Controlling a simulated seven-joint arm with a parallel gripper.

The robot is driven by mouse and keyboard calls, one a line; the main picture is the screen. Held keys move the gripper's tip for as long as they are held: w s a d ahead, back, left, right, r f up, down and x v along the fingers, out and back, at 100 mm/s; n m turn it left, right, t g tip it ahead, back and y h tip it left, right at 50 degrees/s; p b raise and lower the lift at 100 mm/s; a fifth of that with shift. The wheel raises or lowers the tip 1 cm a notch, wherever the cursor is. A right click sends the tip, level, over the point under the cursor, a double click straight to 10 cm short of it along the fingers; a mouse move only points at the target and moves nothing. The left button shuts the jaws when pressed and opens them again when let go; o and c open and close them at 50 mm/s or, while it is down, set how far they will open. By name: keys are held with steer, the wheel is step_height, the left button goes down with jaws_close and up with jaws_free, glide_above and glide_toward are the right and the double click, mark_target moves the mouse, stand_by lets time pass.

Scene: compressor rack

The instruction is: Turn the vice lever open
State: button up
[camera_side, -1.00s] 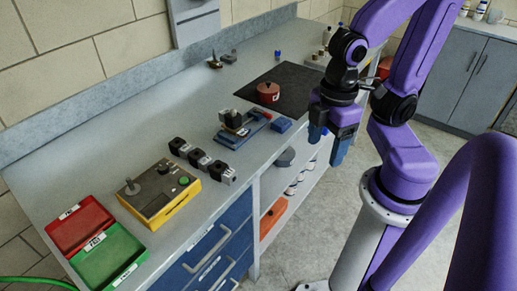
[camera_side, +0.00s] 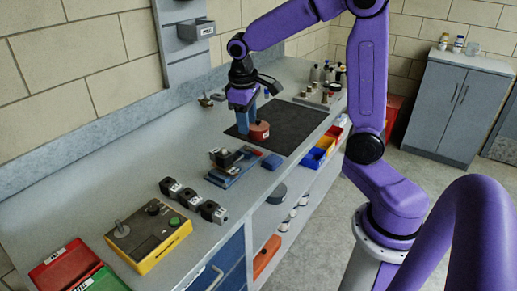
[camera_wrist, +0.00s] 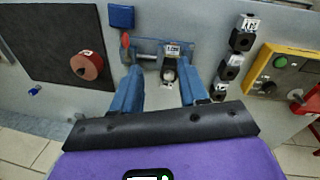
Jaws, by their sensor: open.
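The blue vice (camera_side: 236,168) sits on the bench with a dark block (camera_side: 228,158) in it. In the wrist view the vice (camera_wrist: 146,57) lies ahead of my fingers, with a labelled dark part (camera_wrist: 171,53) at its middle. A small red piece (camera_wrist: 126,40), which looks like the lever's end, shows at its left end. My gripper (camera_side: 243,126) is open above the bench, behind the vice and by the red pot. In the wrist view its fingertips (camera_wrist: 160,74) are apart, with nothing held between them.
A red round pot (camera_side: 259,132) stands on a black mat (camera_side: 290,125). A blue block (camera_side: 272,161) lies beside the vice. Several dark labelled blocks (camera_side: 190,199) stand in a row nearer the yellow control box (camera_side: 150,236). Red (camera_side: 62,267) and green trays lie at the front left.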

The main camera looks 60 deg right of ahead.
mark_target(259, 152)
steer(key=w+d+m, duration=0.3)
steer(key=w+d, duration=0.1)
steer(key=d, duration=0.3)
steer(key=d+f, duration=0.1)
steer(key=f, duration=0.4)
steer(key=d+f, duration=0.1)
steer(key=f, duration=0.5)
steer(key=d+f, duration=0.1)
steer(key=f, duration=0.5)
steer(key=shift+s+d, duration=0.2)
steer(key=shift+d, duration=0.2)
jaws_close()
